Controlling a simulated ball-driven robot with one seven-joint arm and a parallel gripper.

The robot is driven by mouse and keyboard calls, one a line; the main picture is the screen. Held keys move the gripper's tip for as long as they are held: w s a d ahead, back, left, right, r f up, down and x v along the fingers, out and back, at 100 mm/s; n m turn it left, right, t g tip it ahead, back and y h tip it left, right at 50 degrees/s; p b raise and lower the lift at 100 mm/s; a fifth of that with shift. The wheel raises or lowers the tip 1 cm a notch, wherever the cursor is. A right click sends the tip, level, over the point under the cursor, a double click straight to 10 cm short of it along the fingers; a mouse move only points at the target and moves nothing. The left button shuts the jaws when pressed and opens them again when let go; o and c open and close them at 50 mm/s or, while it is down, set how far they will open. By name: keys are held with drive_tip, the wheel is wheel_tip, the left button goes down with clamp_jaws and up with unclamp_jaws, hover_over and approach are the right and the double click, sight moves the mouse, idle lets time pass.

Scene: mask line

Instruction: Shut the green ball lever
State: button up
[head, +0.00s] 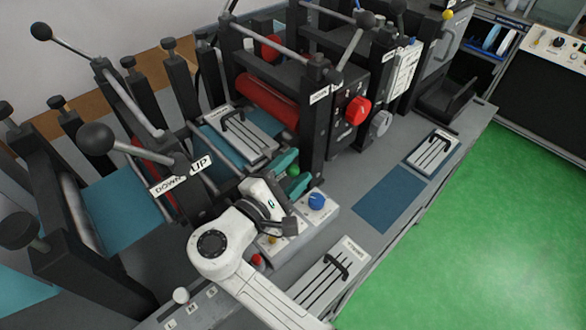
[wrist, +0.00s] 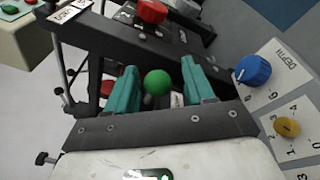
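The green ball (head: 293,171) is at the side of the machine, beside a dark upright frame. It also shows in the wrist view (wrist: 157,82), in front of a dark frame. My gripper (head: 288,169) is at the ball, with one teal finger on each side of it. In the wrist view my gripper (wrist: 159,68) is open, with small gaps between the fingers and the ball. The lever's rod is mostly hidden behind the ball and fingers.
A depth panel with a blue knob (head: 317,201) and a yellow knob (wrist: 287,127) stands close to my gripper. A red knob (head: 359,110) and a red roller (head: 267,100) are on the machine behind. Black ball levers (head: 96,139) stand at left. The green floor at right is clear.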

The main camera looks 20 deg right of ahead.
drive_tip(key=shift+r, duration=0.15)
drive_tip(key=shift+r, duration=0.3)
wheel_tip(320, 180, up, 2)
drive_tip(key=shift+r, duration=0.2)
drive_tip(key=s+r, duration=0.9)
drive_tip(key=s, duration=0.5)
drive_tip(key=shift+d+r+b, duration=0.2)
drive_tip(key=shift+r+b, duration=0.15)
drive_tip(key=shift+b, duration=0.1)
drive_tip(key=shift+a, duration=0.1)
